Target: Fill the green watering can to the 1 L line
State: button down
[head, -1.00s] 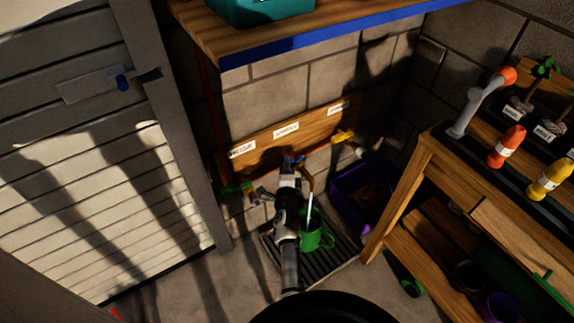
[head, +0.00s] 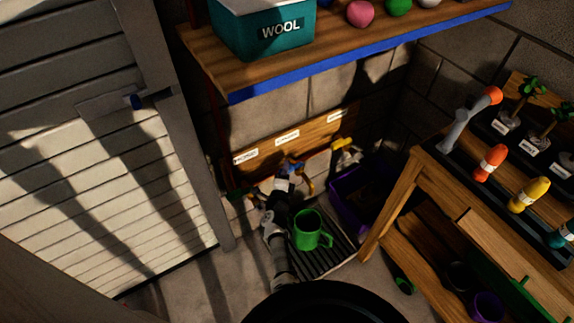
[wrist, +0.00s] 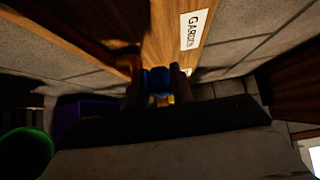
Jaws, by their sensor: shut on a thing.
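The green watering can (head: 308,231) stands upright on a dark slatted drain grate (head: 325,262) below the taps. Its handle points right. I cannot make out its water level or the 1 L line. No water stream shows above it. Part of a green rim (wrist: 27,152) shows at the lower left of the wrist view. My gripper (head: 290,170) is at the middle tap on the wall board. In the wrist view its fingers (wrist: 157,84) are closed around the tap's blue handle (wrist: 157,77).
A yellow-handled tap (head: 345,157) is to the right, above a purple crate (head: 349,205). A wooden bench (head: 405,185) with tools stands on the right. A shelf (head: 350,68) with a teal "WOOL" bin (head: 265,32) overhangs the taps.

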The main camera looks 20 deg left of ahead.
jog(key=shift+w+a+r+m+h, duration=0.25)
jog(key=shift+r+m+h, duration=0.15)
jog(key=shift+r+h, duration=0.15)
jog(key=shift+f, duration=0.1)
jog(key=c, duration=1.3)
grip_release()
jog(key=shift+c, duration=0.2)
jog(key=shift+d, duration=0.1)
jog(key=shift+s+f, duration=0.2)
jog(key=s+d, duration=0.1)
jog(key=s, duration=1.2)
jog(key=shift+s+d, duration=0.25)
jog(key=shift+s, duration=0.05)
